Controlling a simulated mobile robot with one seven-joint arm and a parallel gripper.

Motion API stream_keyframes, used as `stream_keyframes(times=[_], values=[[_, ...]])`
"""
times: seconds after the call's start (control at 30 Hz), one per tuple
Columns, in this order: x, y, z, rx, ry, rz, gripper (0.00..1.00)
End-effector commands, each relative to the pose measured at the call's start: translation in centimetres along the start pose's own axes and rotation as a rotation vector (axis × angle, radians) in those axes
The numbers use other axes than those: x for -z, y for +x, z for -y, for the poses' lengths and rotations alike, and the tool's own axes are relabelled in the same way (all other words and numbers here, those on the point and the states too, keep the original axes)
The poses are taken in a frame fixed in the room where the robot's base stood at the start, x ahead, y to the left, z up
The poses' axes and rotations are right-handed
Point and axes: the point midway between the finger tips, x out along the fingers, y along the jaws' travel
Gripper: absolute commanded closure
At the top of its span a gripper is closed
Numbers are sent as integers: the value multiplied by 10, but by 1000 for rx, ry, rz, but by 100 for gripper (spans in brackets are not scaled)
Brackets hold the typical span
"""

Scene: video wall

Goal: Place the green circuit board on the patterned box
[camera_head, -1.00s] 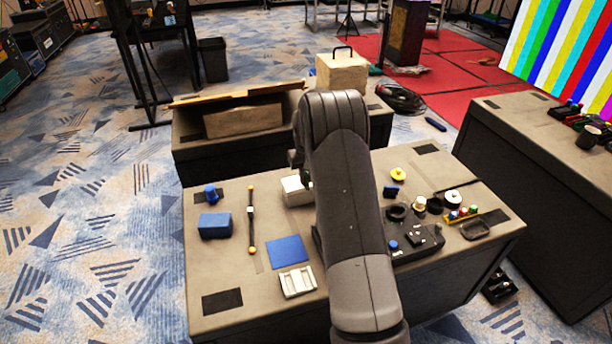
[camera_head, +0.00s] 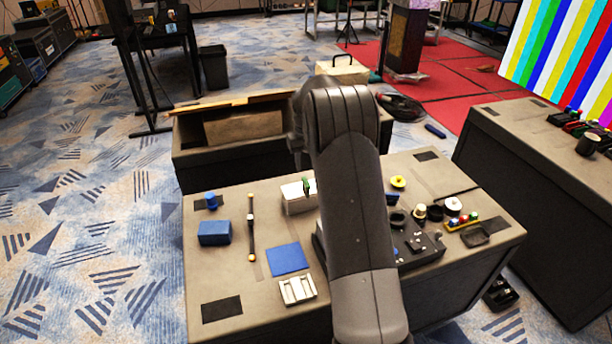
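A small green piece (camera_head: 306,185), which looks like the circuit board seen nearly edge-on, shows at the top right of a small white box (camera_head: 299,199) on the near table. I cannot tell whether it rests on that box or hangs just above it. No pattern can be made out on any box at this size. A blue box (camera_head: 214,232) stands at the table's left. My arm reaches over the table; a dark wrist part (camera_head: 297,135) shows left of it. My gripper's fingers are hidden, so their opening and any hold are unseen.
A blue flat square (camera_head: 287,259), a white slotted holder (camera_head: 297,289) and a rod (camera_head: 251,228) lie on the near table (camera_head: 270,313). Several small parts crowd its right half. An open crate (camera_head: 180,149) and a beige handled case (camera_head: 343,68) stand behind.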

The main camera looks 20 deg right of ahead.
Motion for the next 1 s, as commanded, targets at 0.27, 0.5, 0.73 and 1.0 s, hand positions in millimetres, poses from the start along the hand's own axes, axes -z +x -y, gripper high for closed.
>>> stream_keyframes(times=[0.27,0.5,0.73,1.0], values=[[0,-34,0,-1,0,-2,64],[-30,-83,15,-3,1,-49,64],[-93,-148,38,-5,5,-130,64],[-180,-198,65,-5,5,-224,64]])
